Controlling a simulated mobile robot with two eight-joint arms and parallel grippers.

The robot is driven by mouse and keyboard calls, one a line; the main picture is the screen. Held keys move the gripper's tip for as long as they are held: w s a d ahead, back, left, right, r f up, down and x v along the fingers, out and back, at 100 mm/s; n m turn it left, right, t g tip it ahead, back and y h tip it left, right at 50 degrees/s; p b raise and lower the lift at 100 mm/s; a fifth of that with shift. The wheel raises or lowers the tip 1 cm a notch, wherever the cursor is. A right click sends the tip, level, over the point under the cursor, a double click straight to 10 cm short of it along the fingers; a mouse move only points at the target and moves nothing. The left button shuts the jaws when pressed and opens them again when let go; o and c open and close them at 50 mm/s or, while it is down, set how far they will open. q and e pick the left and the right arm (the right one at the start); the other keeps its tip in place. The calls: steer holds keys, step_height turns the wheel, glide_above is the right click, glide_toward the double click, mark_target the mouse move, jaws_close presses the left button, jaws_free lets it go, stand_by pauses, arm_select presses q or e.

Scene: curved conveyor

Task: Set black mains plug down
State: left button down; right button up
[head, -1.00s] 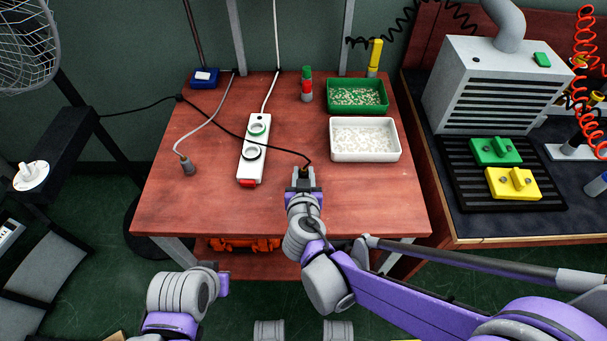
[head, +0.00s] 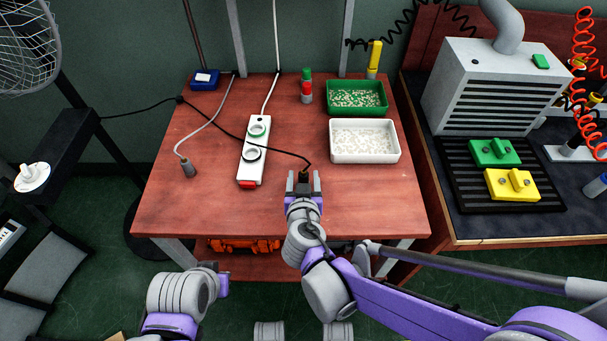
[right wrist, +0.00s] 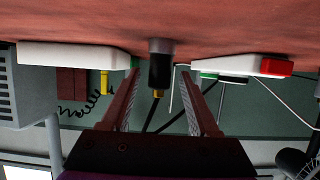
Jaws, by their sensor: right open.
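The black mains plug (head: 304,174) is at the front middle of the red-brown table (head: 215,205), on the end of a thin black cable. In the right wrist view, the plug (right wrist: 159,68) shows between two spread fingers, with a gap on each side. It appears to stand on the table top, which lies along the top of that view. My right gripper (head: 304,181) is open around the plug and low over the table. Of my left arm, only links show at the lower left; its gripper is not seen.
A white power strip (head: 249,168) with a red switch lies left of the plug. A grey plug (head: 188,170) lies farther left. A white tray (head: 364,160) and a green tray (head: 384,110) stand behind right. The front-right table top is clear.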

arm_select(q)
step_height(320, 180, up, 3)
steer(key=shift+s+r+p, duration=0.1)
steer(key=shift+p, duration=1.1)
arm_select(e)
steer(key=v, duration=1)
steer(key=shift+s+r, duration=0.1)
steer(key=shift+s, duration=0.3)
steer(key=shift+g+h, duration=0.7)
steer(key=shift+g, duration=0.1)
steer(key=d, duration=0.2)
steer(key=d+f, duration=0.1)
steer(key=d, duration=0.3)
steer(key=shift+s+f, duration=0.2)
steer(key=shift+f, duration=0.05)
steer(key=s+d+g, duration=0.1)
steer(key=d, duration=0.1)
steer(key=s+d+f+g, duration=0.1)
steer(key=d, duration=0.2)
steer(key=s+d+f+g+h, duration=0.1)
steer(key=s+d, duration=0.1)
steer(key=d, duration=0.1)
steer(key=shift+f+m, duration=0.25)
steer(key=shift+m, duration=0.15)
steer(key=s+d+f+g+y, duration=0.1)
steer(key=s+d+g+y, duration=0.1)
steer(key=s, duration=0.7)
steer(key=shift+d+n+g, duration=0.4)
steer(key=shift+d+g, duration=0.45)
steer(key=shift+g, duration=0.15)
